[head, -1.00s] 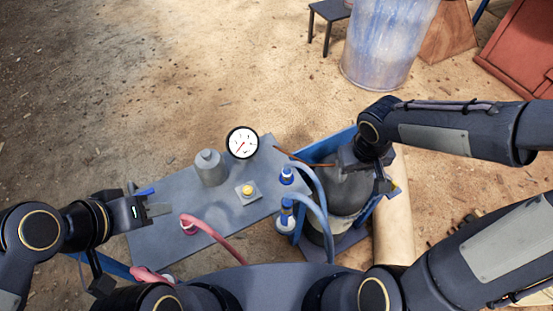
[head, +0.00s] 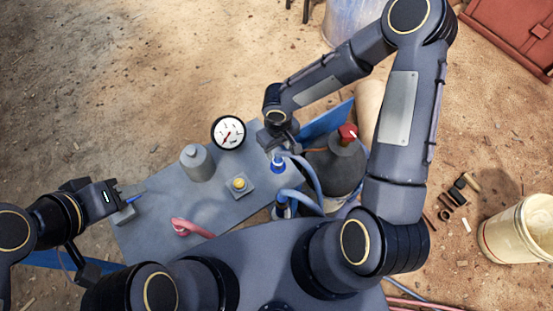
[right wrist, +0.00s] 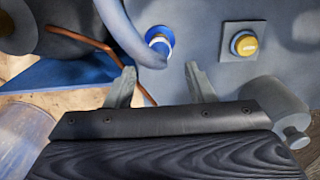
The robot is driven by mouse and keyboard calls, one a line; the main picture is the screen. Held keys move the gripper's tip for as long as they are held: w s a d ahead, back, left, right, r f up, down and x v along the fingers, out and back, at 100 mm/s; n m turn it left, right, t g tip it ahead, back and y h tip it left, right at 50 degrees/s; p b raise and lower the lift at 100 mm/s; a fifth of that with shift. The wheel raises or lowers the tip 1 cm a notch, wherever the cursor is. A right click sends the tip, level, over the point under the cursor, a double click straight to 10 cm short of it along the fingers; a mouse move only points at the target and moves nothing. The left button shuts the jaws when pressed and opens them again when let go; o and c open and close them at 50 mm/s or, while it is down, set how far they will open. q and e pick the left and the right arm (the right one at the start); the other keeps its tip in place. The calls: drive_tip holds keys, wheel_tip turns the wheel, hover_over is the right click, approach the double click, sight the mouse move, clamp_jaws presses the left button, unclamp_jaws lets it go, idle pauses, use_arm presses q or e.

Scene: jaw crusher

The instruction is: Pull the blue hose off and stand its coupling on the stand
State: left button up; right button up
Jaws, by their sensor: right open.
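A blue coupling (head: 278,164) with a grey-blue hose (head: 305,172) stands on the grey table top (head: 150,225). My right gripper (head: 279,150) is just above and behind the far coupling. In the right wrist view its fingers (right wrist: 160,86) are open and empty, with the blue coupling (right wrist: 160,42) beyond the gap and the hose beside it. My left gripper (head: 130,210) is at the table's left end; its jaw opening is unclear.
A dark tank (head: 335,165) with a red top stands close right of the couplings. A white bucket (head: 518,230) is at far right.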

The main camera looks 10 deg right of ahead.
sight(278, 157)
drive_tip(key=shift+f, duration=0.1)
wheel_tip(278, 157, down, 6)
drive_tip(key=b, duration=0.3)
drive_tip(key=shift+r, duration=0.25)
wheel_tip(278, 157, down, 3)
drive_tip(key=b, duration=0.5)
drive_tip(key=shift+f, duration=0.2)
drive_tip(key=shift+r, duration=0.1)
drive_tip(key=shift+b, duration=0.55)
idle(0.4)
clamp_jaws()
idle(0.3)
